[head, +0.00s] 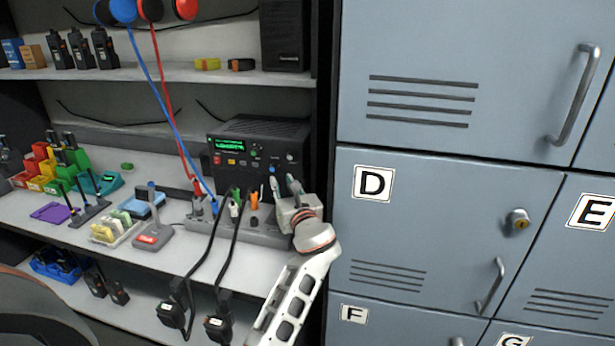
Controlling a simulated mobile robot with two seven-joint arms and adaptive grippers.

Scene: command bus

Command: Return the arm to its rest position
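My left arm (292,300) reaches up from the bottom of the head view. My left gripper (284,184) is over the right end of the middle shelf, in front of the lower right of the black radio unit (262,145). Its two fingers point up and away, with a gap between them, and nothing shows in the gap. The gripper hides the right end of the grey socket strip (240,231). I cannot tell whether it touches the strip or the radio. My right gripper is not in view.
Grey lockers (430,230) stand close to the right of the gripper. Black cables with plugs (218,328) hang over the shelf edge left of my arm. Blue (153,85) and red (165,85) cords run down to the strip. A desk microphone (153,232) stands further left.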

